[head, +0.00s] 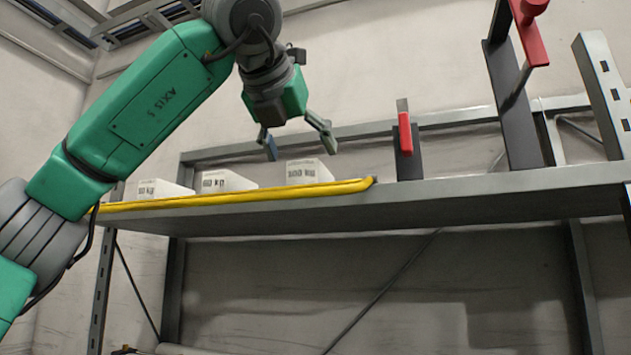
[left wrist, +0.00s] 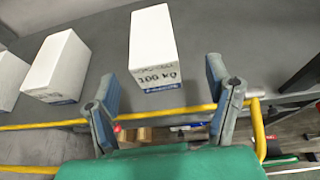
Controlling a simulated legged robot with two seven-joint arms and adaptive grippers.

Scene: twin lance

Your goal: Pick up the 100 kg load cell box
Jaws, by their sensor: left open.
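The 100 kg load cell box (head: 308,173) is a white box standing on the grey shelf behind the yellow rail, the rightmost of the white boxes. My right gripper is not in view.
Two other white boxes (head: 228,181) (head: 160,189) stand to the left on the shelf (head: 470,196). The yellow rail (head: 230,196) runs along the front edge. A small red-handled fixture (head: 405,135) and a taller dark post (head: 515,110) stand to the right.

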